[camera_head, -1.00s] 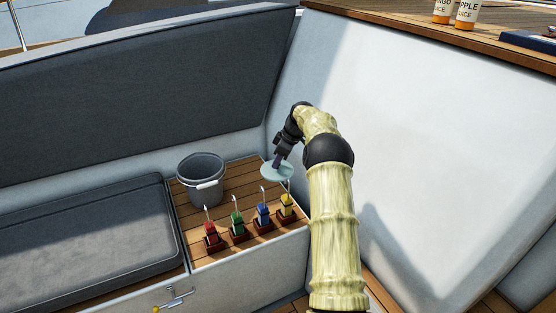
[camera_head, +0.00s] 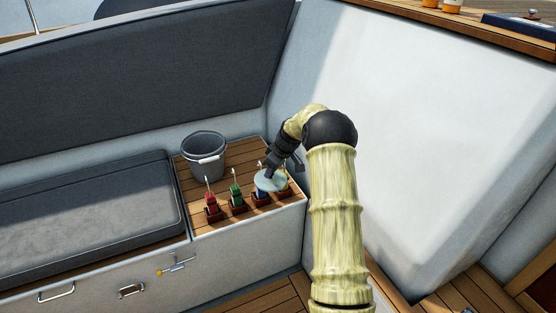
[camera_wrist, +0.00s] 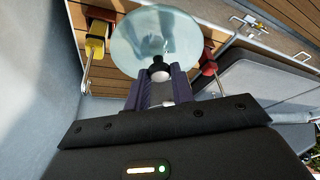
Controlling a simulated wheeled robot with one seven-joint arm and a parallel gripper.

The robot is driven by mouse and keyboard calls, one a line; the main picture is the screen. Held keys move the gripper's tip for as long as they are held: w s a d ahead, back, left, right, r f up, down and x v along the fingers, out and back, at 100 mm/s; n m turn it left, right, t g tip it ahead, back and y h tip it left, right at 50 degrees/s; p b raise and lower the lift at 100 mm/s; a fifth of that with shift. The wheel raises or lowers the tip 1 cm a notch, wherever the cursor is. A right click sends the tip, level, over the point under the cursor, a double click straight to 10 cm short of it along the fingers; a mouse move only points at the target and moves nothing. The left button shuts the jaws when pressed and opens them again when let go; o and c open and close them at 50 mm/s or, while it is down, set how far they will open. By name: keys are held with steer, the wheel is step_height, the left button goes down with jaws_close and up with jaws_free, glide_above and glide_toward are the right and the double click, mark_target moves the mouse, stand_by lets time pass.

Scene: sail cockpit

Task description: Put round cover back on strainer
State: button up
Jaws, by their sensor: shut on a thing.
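My gripper (camera_head: 269,174) is shut on the round cover (camera_head: 270,181), a pale, see-through greenish disc. It holds the cover over the blue and yellow ends of a row of coloured lever fittings. The wrist view also shows the cover (camera_wrist: 155,42) beyond my fingers (camera_wrist: 160,88), with a dark knob and a white part between the fingertips. I cannot tell whether the cover touches anything below. I cannot make out the strainer in either view.
Red (camera_head: 212,208) and green (camera_head: 236,198) fittings with upright levers stand left of the cover on the wooden seat top. A grey bucket (camera_head: 205,157) stands behind them. A dark cushion (camera_head: 90,210) lies further left. A white wall (camera_head: 400,130) rises close on the right.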

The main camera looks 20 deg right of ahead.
steer(key=s+a+f+m+h+b, duration=0.15)
steer(key=s+a+f+m, duration=0.45)
steer(key=s+a+f, duration=0.65)
step_height(320, 180, down, 13)
steer(key=a+h+b, duration=0.1)
steer(key=a+b, duration=0.1)
steer(key=b, duration=0.7)
steer(key=s+r+p, duration=0.8)
steer(key=s+p, duration=0.4)
steer(key=p, duration=1.2)
steer(key=shift+r+m+t, duration=0.3)
steer(key=shift+r+m, duration=0.1)
steer(key=shift+s+a, duration=0.1)
